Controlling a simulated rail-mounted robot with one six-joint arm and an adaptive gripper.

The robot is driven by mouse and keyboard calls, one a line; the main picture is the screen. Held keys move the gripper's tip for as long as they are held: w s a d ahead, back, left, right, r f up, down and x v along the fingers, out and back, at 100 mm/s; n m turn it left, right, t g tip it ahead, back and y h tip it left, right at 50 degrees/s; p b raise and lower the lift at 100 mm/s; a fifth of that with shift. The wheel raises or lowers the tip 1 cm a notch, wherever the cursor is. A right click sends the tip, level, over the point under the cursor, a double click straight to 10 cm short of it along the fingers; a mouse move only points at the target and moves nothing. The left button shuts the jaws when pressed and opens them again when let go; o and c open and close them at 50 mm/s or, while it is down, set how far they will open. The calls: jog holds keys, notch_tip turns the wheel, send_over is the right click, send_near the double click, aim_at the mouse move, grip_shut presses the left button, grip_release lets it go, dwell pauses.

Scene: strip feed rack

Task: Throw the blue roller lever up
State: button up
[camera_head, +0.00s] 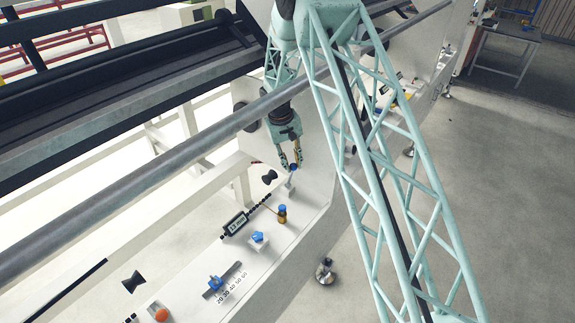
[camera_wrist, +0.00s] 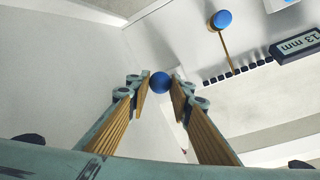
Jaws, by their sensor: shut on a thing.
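The blue roller lever shows as a round blue knob (camera_head: 293,167) on a pale stem above the white panel. In the wrist view the blue knob (camera_wrist: 160,82) sits between my two fingertips. My gripper (camera_head: 291,163) points down from above, and its fingers are closed on the knob; the gripper also fills the lower wrist view (camera_wrist: 158,86). The lever's base is partly hidden behind the fingers in the wrist view.
A long grey bar (camera_head: 150,155) crosses above.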

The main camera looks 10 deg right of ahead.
jog(key=shift+s+d+f+b, duration=0.15)
jog(key=shift+s+d+b, duration=0.2)
jog(key=shift+s+d, duration=0.2)
jog(key=o, duration=1.1)
jog(key=shift+d, duration=0.1)
jog(key=shift+a+r, duration=0.2)
jog(key=shift+r, duration=0.35)
jog(key=shift+a+r, duration=0.15)
jog(key=shift+r, duration=0.4)
jog(key=r, duration=0.3)
jog(key=a+r, duration=0.1)
jog(key=r, duration=0.5)
jog(key=shift+a+r, duration=0.3)
jog(key=shift+a, duration=0.1)
